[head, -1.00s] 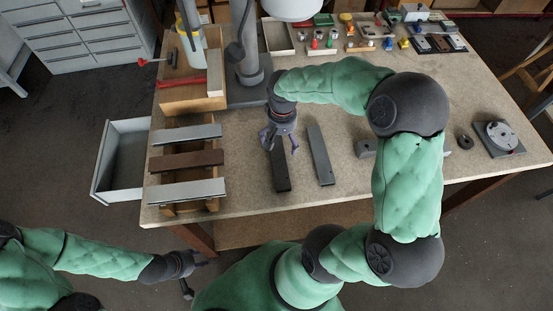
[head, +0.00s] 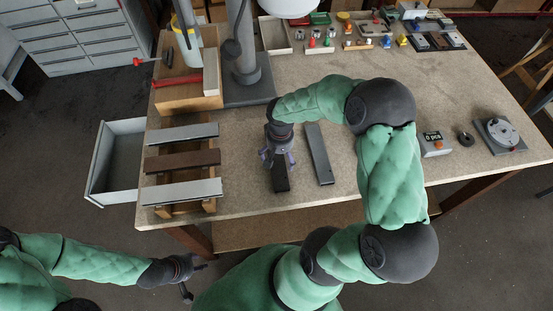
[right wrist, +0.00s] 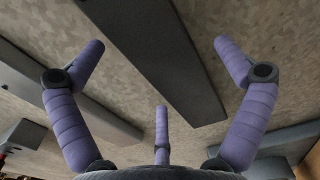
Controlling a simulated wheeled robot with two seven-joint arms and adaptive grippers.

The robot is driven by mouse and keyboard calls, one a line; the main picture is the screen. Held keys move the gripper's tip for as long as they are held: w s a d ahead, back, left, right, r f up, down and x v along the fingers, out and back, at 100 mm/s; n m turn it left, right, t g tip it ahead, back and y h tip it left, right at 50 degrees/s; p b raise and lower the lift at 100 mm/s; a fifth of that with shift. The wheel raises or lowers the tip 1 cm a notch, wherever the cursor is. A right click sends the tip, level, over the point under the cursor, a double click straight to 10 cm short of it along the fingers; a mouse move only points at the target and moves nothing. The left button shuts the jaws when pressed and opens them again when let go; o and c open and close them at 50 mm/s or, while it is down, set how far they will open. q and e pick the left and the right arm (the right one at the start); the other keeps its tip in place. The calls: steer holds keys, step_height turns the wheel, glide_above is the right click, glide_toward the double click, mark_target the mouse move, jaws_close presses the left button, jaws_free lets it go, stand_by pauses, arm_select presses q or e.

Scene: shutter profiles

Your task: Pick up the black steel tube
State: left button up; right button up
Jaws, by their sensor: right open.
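The black steel tube (head: 281,180) lies on the table left of a dark grey tube (head: 319,154), its long side running away from me. My right gripper (head: 279,163) is over it and hides its middle. In the right wrist view the dark tube (right wrist: 160,55) runs between the spread purple fingers of my right gripper (right wrist: 160,62), which is open and empty. Whether a finger touches the tube cannot be told. My left gripper (head: 194,279) hangs off the table's front left, fingers apart and empty.
A rack with white and brown profiles (head: 186,160) stands to the left, beside an open grey drawer (head: 113,165). A press column (head: 243,50) stands behind. A counter box (head: 434,144), a dark ring (head: 465,138) and a round fixture (head: 501,133) are at right.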

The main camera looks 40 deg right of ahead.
steer(key=shift+r, duration=0.1)
steer(key=c, duration=1.7)
steer(key=shift+c, duration=0.2)
